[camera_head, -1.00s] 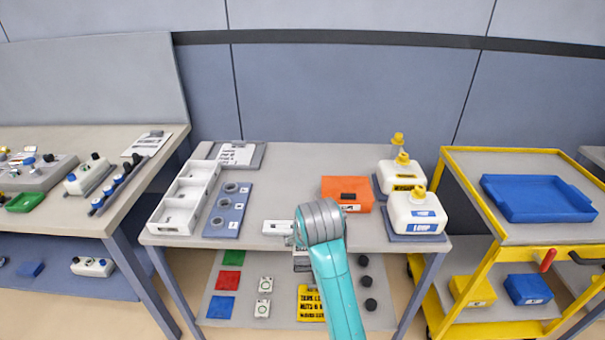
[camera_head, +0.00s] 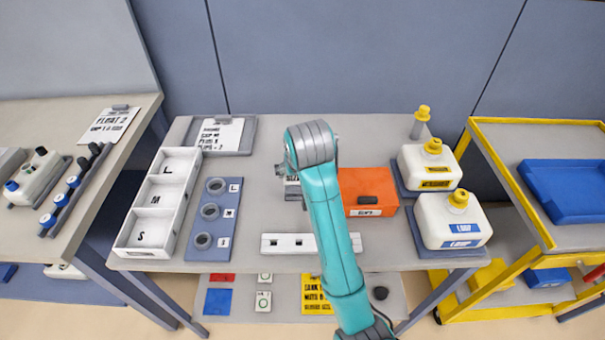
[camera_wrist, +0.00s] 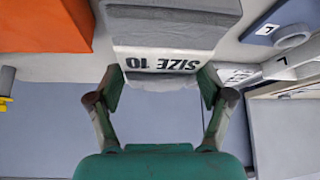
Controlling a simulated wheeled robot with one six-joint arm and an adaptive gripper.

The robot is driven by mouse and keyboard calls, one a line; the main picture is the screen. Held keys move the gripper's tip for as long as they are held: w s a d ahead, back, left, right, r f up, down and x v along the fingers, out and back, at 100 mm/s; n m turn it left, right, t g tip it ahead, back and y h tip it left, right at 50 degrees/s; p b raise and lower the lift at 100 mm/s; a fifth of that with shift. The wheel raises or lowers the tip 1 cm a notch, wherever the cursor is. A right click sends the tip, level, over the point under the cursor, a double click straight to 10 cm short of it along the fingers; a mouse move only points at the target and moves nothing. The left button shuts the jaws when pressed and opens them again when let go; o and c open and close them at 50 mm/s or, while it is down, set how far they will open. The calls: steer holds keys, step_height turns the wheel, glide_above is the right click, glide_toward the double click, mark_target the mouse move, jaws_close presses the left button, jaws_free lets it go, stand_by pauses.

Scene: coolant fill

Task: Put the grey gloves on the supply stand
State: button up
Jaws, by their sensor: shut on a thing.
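The grey gloves (camera_wrist: 172,30) are a grey folded pack with a white band marked SIZE 10. In the wrist view my gripper (camera_wrist: 163,84) has one finger at each side of the band and is shut on the pack. In the head view the pack (camera_head: 292,190) shows only in part behind my arm, over the middle table, left of an orange box. I cannot tell whether it touches the surface. No part in view is labelled as the supply stand; the middle table (camera_head: 262,158) bears several supplies.
A white tray (camera_head: 177,153) marked L, M, S and a blue plate (camera_head: 228,192) with rings stand left. The orange box (camera_head: 368,190) is close right of the pack. Two white jugs (camera_head: 450,222) stand at the right. A white bar (camera_head: 283,243) lies at the front edge.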

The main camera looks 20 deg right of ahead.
steer(key=shift+f, duration=4.2)
steer(key=o, duration=1.1)
steer(key=shift+c, duration=0.2)
